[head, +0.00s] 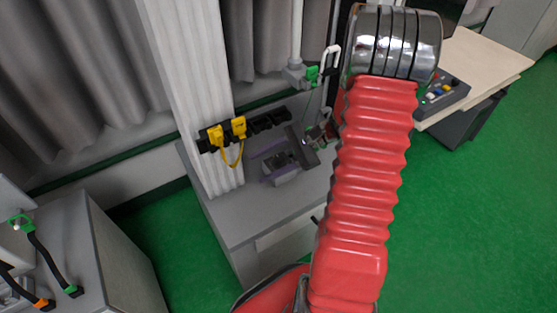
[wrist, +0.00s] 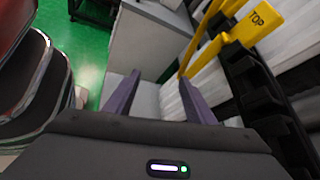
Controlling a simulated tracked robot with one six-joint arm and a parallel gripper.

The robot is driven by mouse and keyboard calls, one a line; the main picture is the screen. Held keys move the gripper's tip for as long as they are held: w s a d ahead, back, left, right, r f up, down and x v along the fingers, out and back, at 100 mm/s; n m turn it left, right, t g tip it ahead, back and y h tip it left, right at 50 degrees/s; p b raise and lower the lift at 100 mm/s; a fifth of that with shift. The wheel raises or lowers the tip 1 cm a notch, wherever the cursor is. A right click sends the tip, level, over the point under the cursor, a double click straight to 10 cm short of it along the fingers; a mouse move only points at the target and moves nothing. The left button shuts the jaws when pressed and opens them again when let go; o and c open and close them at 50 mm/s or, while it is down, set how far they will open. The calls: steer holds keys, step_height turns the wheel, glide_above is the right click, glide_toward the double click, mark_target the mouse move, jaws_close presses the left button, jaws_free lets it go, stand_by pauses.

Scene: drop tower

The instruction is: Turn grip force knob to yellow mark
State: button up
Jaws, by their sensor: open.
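I cannot make out the grip force knob or a yellow mark for certain in either view. A dark control box (head: 442,93) with small coloured controls sits on a pale table at right in the head view; my arm partly covers its left side, and its markings are too small to read. My gripper (head: 261,169) is over the grey bench, left of my red arm and well away from that box. In the wrist view, the two purple fingers of my gripper (wrist: 159,78) stand apart with nothing held between them.
The grey bench (head: 222,216) stands beside a white column (head: 190,80). Yellow tools (head: 239,128) hang on a black rack; a yellow part marked TOP (wrist: 258,25) is close to my right finger in the wrist view. A grey cabinet (head: 122,262) is at lower left. Green floor is open at right.

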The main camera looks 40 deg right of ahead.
steer(key=d+f+m+t, duration=0.6)
steer(key=d+f+m, duration=0.15)
steer(key=d, duration=0.25)
steer(key=m+t+h, duration=0.4)
steer(key=m+t, duration=0.1)
steer(key=m, duration=0.1)
glide_toward(279, 158)
steer(key=shift+n, duration=0.25)
steer(key=s+d, duration=0.1)
steer(key=s+d+f, duration=0.1)
steer(key=s, duration=0.1)
steer(key=shift+s+f, duration=0.2)
steer(key=x, duration=1.4)
steer(key=shift+s+a+r, duration=0.1)
steer(key=shift+r, duration=0.1)
steer(key=shift+c, duration=0.3)
steer(key=c, duration=1)
steer(key=shift+o, duration=0.2)
